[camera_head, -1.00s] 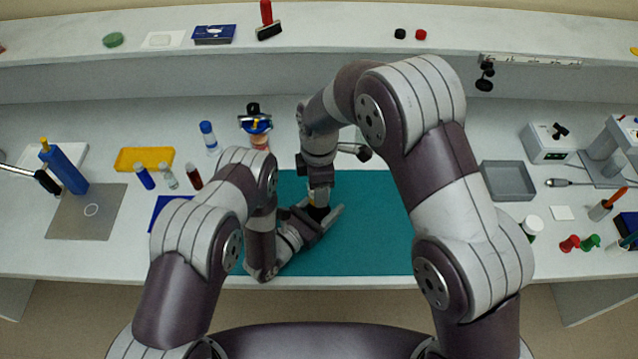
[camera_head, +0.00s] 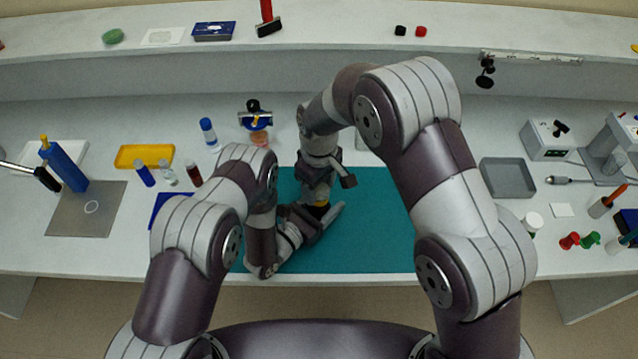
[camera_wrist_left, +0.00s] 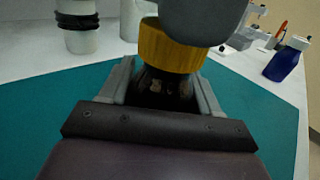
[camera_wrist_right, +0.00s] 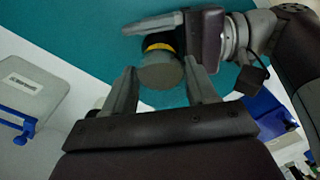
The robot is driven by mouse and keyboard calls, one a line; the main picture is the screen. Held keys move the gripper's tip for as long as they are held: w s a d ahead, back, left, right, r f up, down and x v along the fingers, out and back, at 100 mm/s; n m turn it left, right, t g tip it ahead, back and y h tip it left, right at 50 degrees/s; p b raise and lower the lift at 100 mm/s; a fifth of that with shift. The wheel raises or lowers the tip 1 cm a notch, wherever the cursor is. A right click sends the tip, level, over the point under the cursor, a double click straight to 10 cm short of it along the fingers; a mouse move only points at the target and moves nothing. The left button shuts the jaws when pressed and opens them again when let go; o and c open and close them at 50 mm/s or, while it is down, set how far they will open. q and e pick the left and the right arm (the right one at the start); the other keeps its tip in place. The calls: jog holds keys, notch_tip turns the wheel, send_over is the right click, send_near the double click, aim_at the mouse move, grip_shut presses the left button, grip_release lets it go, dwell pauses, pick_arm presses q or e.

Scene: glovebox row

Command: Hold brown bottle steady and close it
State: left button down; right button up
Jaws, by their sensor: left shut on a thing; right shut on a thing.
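The brown bottle (camera_wrist_left: 165,88) stands upright between the fingers of my left gripper (camera_wrist_left: 165,92), low over the teal mat. My left gripper is shut on its body. A yellow cap (camera_wrist_left: 170,50) sits on its top. It looks level, but whether it is fully seated cannot be told. My right gripper (camera_wrist_right: 162,88) comes from above and is shut on the cap, whose greyish top (camera_wrist_right: 162,76) shows between its fingers. In the head view the cap (camera_head: 321,203) shows as a small yellow patch, and the bottle is mostly hidden by my grippers.
The teal mat (camera_head: 375,235) is clear to the right of my grippers. Small vials (camera_head: 168,173) and a yellow tray (camera_head: 145,156) stand to the left. A grey tray (camera_head: 508,178) and a white-lidded bottle (camera_head: 533,221) stand to the right. A shelf (camera_head: 330,35) runs along the back.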

jog(key=m, duration=1.2)
jog(key=shift+m, duration=0.3)
jog(key=m, duration=0.7)
jog(key=shift+m, duration=0.4)
jog(key=m, duration=0.7)
jog(key=shift+m, duration=0.4)
jog(key=m, duration=0.5)
jog(key=o, duration=1.1)
